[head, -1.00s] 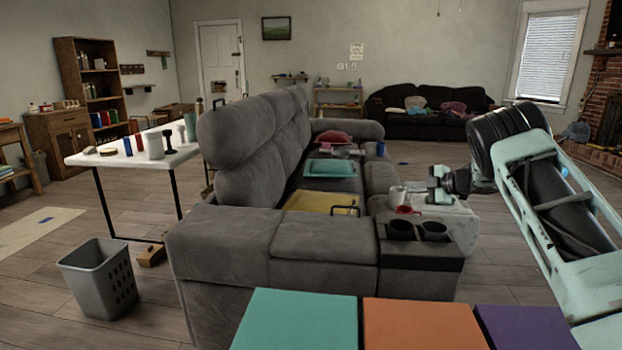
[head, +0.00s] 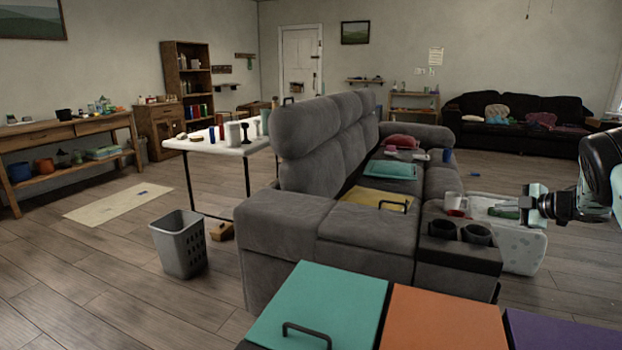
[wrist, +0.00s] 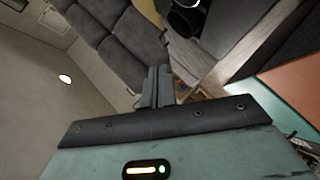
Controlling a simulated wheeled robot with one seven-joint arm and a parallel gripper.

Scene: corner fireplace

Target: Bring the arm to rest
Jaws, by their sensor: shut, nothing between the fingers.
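My gripper (head: 528,203) is at the right of the head view, in front of the white cooler-like box beside the grey sofa. Its fingers point left and hold nothing. In the wrist view my gripper (wrist: 158,72) shows its two fingers together at the middle, with the sofa beyond them. The upper part of my arm is cut off by the right edge of the head view.
A grey sofa (head: 345,220) with cupholders stands ahead. Teal (head: 315,310) and orange (head: 440,320) lids are close in front. A grey basket (head: 178,245) and a white table (head: 225,146) are to the left. Open floor (head: 100,270) lies at the left.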

